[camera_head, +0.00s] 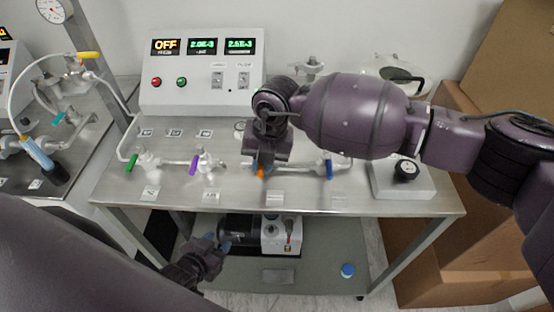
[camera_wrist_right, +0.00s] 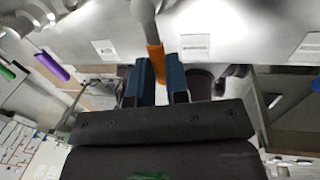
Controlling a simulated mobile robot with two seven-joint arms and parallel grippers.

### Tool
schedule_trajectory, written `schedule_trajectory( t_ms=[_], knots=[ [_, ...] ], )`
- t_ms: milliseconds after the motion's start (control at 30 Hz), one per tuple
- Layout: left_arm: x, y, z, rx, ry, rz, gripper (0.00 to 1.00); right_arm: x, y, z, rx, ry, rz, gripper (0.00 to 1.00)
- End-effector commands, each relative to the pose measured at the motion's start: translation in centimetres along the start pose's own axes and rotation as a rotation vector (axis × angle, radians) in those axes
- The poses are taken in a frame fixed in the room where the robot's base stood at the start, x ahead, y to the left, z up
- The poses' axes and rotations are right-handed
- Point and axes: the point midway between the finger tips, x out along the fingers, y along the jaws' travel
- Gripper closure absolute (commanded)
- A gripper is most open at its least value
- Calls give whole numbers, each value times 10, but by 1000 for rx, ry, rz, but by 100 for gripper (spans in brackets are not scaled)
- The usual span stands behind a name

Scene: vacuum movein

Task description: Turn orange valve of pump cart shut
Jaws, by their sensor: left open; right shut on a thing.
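In the wrist view the orange handle (camera_wrist_right: 156,63) sits between the two blue-tipped fingers of my right gripper (camera_wrist_right: 162,80). My right gripper (camera_head: 262,167) is shut on the handle and hides much of the valve body in the head view. My left gripper (camera_head: 216,241) is open and empty, low in front of the cart near the lower shelf.
A control box (camera_head: 203,75) with lit displays stands at the cart's back. A green valve (camera_head: 132,162) is at the left. A pump (camera_head: 281,235) and a blue-capped item (camera_head: 347,270) sit on the lower shelf. Cardboard boxes (camera_head: 440,220) stand close on the right.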

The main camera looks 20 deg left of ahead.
Motion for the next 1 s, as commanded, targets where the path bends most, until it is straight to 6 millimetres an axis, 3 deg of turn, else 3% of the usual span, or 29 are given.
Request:
schedule_trajectory(
  t_ms=[500, 533, 667, 1000],
  knots=[
    [-2, 0, 3, -1, -7, -1, 57, -1, 5, 1, 10, -7, 2, 100],
    [-2, 0, 3, -1, -7, -1, 57, -1, 5, 1, 9, -7, 2, 80],
    [-1, 0, 1, 0, -3, 0, 57, 0, 5, 1, 9, -5, 1, 60],
    [1, 0, -2, 1, 2, 0, 57, -2, 5, 0, 7, -4, 0, 59]
  ],
)
